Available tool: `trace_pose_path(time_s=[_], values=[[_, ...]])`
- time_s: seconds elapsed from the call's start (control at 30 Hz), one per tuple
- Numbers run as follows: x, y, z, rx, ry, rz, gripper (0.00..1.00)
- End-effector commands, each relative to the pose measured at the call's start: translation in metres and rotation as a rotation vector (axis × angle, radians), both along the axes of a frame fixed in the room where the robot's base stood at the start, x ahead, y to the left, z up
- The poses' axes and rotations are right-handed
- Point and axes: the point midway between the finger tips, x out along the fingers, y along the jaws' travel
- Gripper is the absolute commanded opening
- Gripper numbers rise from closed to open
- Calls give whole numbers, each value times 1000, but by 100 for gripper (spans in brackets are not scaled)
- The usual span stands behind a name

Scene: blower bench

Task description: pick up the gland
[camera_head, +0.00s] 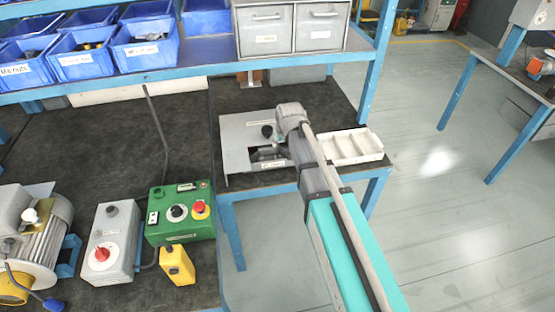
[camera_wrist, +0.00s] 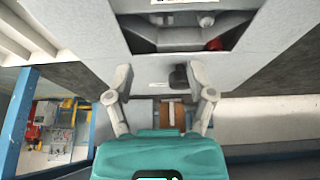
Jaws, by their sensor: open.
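A small dark rounded piece (camera_head: 267,131), likely the gland, is on the grey plate (camera_head: 237,128), behind its cut-out. In the wrist view the dark piece (camera_wrist: 178,77) shows between the fingers of my gripper (camera_wrist: 160,85), closer to the right finger. My gripper is open with nothing held. Whether a finger touches the piece I cannot tell. In the head view my wrist hides most of my gripper. The cut-out (camera_wrist: 180,38) in the plate has a red part inside.
A white compartmented tray (camera_head: 352,147) lies right of the plate. A shelf with blue bins (camera_head: 148,43) and grey drawers (camera_head: 265,32) overhangs the bench's back. A green control box (camera_head: 180,212), a grey switch box (camera_head: 110,240) and a blower (camera_head: 35,235) stand at left.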

Motion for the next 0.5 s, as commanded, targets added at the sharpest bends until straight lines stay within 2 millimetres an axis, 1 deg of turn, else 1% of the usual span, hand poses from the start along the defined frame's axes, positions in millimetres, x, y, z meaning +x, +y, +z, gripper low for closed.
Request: trace_pose_path(time_s=[0.27, 0.5], values=[[3, 1, -9, 0, 1, 0, 70], [10, 3, -28, -1, 1, 1, 70]])
